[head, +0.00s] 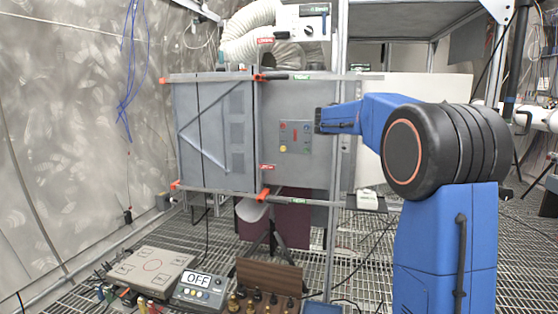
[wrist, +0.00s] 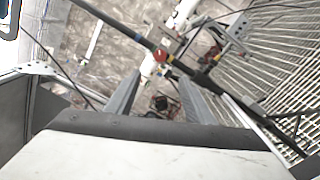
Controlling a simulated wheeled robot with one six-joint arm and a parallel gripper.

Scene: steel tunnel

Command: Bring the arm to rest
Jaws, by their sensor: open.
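My blue arm (head: 445,240) rises at the right of the head view, with a large black joint (head: 445,150) ringed in orange. A blue link (head: 375,112) reaches left from behind this joint to a dark end in front of the grey cabinet. I cannot make out my gripper's fingers in the head view. In the wrist view my gripper (wrist: 160,80) has its two grey fingers apart, with nothing held between them. Beyond the fingers are blurred white pipes, dark rods and a patterned wall, all some way off.
The grey cabinet (head: 215,135) carries a small panel (head: 296,136) with coloured buttons. A metal post (head: 335,220) stands close to my arm's link. Below are a grey box (head: 150,268), a meter reading OFF (head: 198,288) and a brown block (head: 268,274) with several pegs. Grating floor lies around.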

